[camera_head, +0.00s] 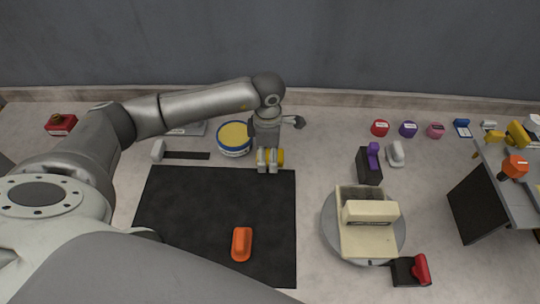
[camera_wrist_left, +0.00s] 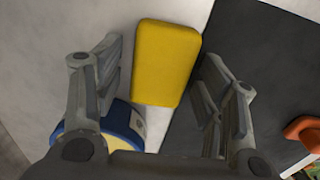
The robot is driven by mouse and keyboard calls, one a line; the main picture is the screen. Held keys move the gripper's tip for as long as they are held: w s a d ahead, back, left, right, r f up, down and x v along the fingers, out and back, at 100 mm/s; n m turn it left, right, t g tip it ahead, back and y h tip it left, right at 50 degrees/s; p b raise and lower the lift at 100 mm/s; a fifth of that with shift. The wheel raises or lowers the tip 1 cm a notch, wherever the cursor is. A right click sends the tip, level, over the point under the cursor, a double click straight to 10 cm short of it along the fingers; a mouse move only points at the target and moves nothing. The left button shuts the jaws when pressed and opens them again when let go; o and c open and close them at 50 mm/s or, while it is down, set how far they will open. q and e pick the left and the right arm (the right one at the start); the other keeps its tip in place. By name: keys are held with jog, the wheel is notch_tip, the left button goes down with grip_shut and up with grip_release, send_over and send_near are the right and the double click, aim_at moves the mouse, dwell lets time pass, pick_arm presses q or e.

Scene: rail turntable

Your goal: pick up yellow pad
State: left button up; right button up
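The yellow pad (camera_wrist_left: 166,62) is a rounded yellow block lying on the floor at the edge of the black mat. It fills the middle of the left wrist view, between the two fingers of my left gripper (camera_wrist_left: 160,90). In the head view only a small part of the yellow pad (camera_head: 281,156) shows, the rest hidden by my left gripper (camera_head: 267,160). The fingers are spread, with gaps on both sides of the pad, and hold nothing. I cannot tell their exact height above it. My right gripper is not in view.
A blue-rimmed round tin (camera_head: 235,151) with a yellow top stands close to the left of my left gripper. The black mat (camera_head: 190,220) bears an orange block (camera_head: 242,244). A round turntable (camera_head: 335,243) with a cream box stands right. A grey wall is behind.

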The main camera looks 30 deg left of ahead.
pick_arm(q)
jog(key=c, duration=0.7)
jog(key=shift+c, duration=0.2)
jog(key=shift+r, duration=0.15)
jog(key=shift+r, duration=0.2)
notch_tip(320, 180, up, 2)
jog(key=shift+w+r+b, duration=0.1)
jog(key=shift+b, duration=0.25)
jog(key=s+d+r+b, duration=0.4)
jog(key=s+d+r, duration=0.3)
jog(key=s+r, duration=0.3)
jog(key=shift+s+d, duration=0.15)
jog(key=shift+s, duration=0.95)
jog(key=shift+r, duration=0.1)
